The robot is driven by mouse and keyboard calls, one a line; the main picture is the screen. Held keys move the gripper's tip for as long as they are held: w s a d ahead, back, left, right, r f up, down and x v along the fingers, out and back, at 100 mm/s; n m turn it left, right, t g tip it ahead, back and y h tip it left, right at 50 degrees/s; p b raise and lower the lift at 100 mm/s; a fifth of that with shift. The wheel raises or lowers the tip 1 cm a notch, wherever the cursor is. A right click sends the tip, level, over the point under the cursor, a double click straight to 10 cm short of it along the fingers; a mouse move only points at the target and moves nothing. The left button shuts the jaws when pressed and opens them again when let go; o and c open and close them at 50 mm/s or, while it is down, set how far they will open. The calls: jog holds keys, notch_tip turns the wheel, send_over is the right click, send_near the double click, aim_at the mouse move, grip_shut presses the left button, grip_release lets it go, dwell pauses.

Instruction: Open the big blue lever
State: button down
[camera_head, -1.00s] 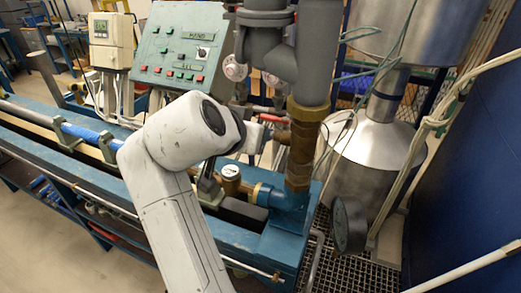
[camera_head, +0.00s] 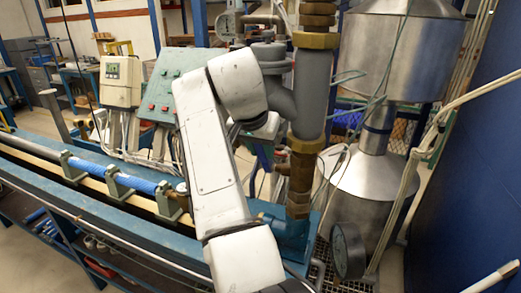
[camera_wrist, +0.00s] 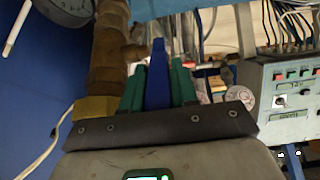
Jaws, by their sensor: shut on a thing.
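In the wrist view, the big blue lever (camera_wrist: 158,80) stands upright between the two green fingers of my gripper (camera_wrist: 158,66). The fingers are shut on it, one on each side. A brass-coloured pipe (camera_wrist: 109,45) with a valve body rises just left of the lever. In the head view, the same brown pipe (camera_head: 299,180) stands below a thick grey pipe, right of my white arm. My arm hides most of the gripper and lever there.
A green control panel (camera_head: 165,90) and a white meter box (camera_head: 121,80) stand behind my arm. A round gauge (camera_head: 347,252) is at the lower right. A steel tank (camera_head: 370,190) and a blue wall (camera_head: 485,150) bound the right side. A blue pipe (camera_head: 90,170) runs along the bench.

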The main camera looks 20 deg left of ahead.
dwell(0.3)
jog(key=c, duration=1)
grip_release()
jog(key=shift+w, duration=0.1)
jog(key=shift+o, duration=0.2)
jog(key=b+v, duration=0.3)
jog(key=v, duration=0.7)
jog(key=shift+s+r, duration=0.3)
jog(key=shift+r, duration=0.05)
jog(key=shift+c, duration=0.2)
